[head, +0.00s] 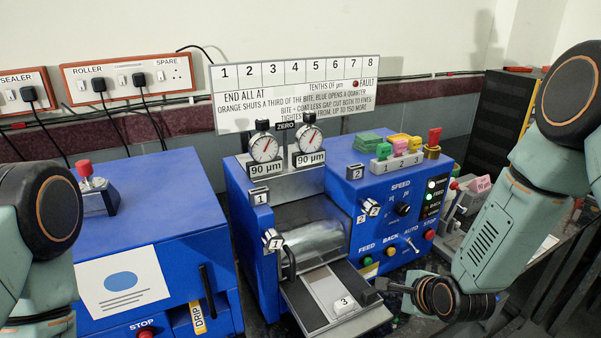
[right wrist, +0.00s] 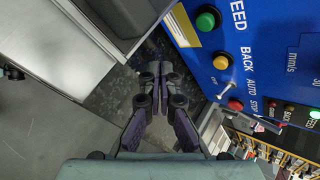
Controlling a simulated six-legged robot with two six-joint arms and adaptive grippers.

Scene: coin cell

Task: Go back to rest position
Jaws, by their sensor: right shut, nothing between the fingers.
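My right gripper (head: 388,286) is low in front of the blue roller machine (head: 345,195), just right of its feed tray (head: 312,312). In the right wrist view its fingers (right wrist: 154,70) are together and empty, pointing at the gap beside the machine's button panel (right wrist: 225,50). My right arm (head: 510,230) comes in from the right. My left arm (head: 40,225) shows at the left edge; its gripper is out of view.
A white block marked 3 (head: 343,305) lies on the feed tray. Two dials (head: 265,147) top the machine, both labelled 90 µm. A second blue machine (head: 150,235) stands left. A dark rack (head: 500,110) stands behind my right arm.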

